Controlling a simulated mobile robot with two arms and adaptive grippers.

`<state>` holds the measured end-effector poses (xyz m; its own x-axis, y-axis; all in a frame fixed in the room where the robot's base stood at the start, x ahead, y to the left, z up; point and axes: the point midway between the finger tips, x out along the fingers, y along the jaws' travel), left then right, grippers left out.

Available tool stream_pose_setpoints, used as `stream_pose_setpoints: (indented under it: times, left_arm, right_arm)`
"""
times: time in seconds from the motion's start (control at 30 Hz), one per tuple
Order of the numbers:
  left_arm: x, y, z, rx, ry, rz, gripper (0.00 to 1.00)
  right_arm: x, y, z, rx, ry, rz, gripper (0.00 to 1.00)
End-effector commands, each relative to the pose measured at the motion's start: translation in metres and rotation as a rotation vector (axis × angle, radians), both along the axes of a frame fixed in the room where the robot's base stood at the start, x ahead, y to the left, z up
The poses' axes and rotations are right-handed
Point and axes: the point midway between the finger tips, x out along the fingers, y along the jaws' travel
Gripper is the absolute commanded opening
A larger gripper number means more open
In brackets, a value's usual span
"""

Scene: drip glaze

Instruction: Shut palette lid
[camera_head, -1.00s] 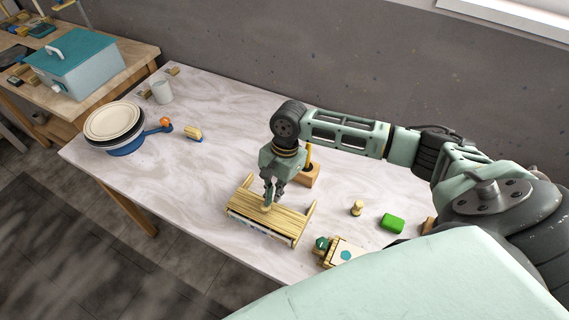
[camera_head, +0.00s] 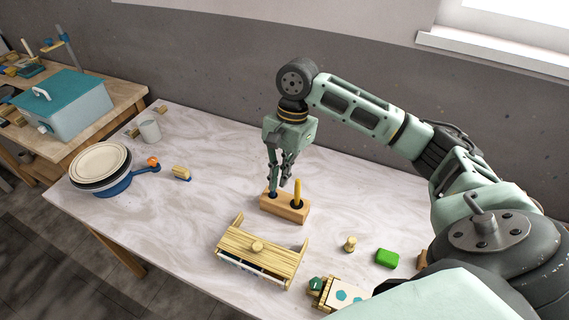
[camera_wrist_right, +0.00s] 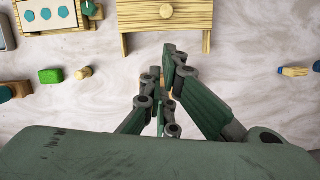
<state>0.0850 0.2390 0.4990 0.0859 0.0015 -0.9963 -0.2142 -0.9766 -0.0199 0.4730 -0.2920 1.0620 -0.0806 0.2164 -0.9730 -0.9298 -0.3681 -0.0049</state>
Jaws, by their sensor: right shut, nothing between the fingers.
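The palette appears to be the slatted wooden box (camera_head: 238,242) with a round knob (camera_head: 257,246) on its lid, near the table's front. The lid lies over the top, with a narrow pale strip showing along the front edge; whether it is fully closed I cannot tell. The box also shows at the top of the right wrist view (camera_wrist_right: 190,14). My right gripper (camera_head: 281,187) is shut and empty, apart from the knob, above the wooden block behind the box. Its fingers also show in the right wrist view (camera_wrist_right: 168,60). My left gripper is not in view.
The wooden block (camera_head: 270,205) with a yellow stick stands behind the box. A small wooden peg (camera_head: 350,244), green block (camera_head: 387,258) and cream box with teal hexagons (camera_head: 342,296) lie to the right. Plates (camera_head: 98,163), a brush (camera_head: 181,173) and a cup (camera_head: 149,130) are left.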

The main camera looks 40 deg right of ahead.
Motion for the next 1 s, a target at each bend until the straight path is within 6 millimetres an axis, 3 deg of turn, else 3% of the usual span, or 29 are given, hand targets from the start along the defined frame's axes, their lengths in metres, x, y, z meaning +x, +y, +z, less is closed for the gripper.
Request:
stream_pose_setpoints:
  times: [0.1,0.3,0.43,0.6,0.7,1.0]
  left_arm:
    - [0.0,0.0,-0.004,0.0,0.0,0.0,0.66]
    - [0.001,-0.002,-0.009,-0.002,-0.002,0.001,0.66]
    - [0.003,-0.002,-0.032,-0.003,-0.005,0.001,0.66]
    - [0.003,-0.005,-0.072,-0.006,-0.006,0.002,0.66]
    - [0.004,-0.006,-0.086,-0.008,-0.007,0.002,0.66]
    - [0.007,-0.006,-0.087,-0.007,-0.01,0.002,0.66]
  right_arm:
    - [0.003,-0.005,0.021,0.001,-0.004,-0.001,0.0]
    - [0.004,-0.007,0.035,0.002,0.001,0.009,0.0]
    - [0.018,0.002,0.009,0.009,-0.001,0.118,0.0]
    - [0.047,0.022,-0.037,0.008,-0.004,0.39,0.0]
    - [0.059,0.03,-0.053,0.002,-0.002,0.521,0.0]
    - [0.063,0.037,-0.073,-0.004,0.008,0.631,0.0]
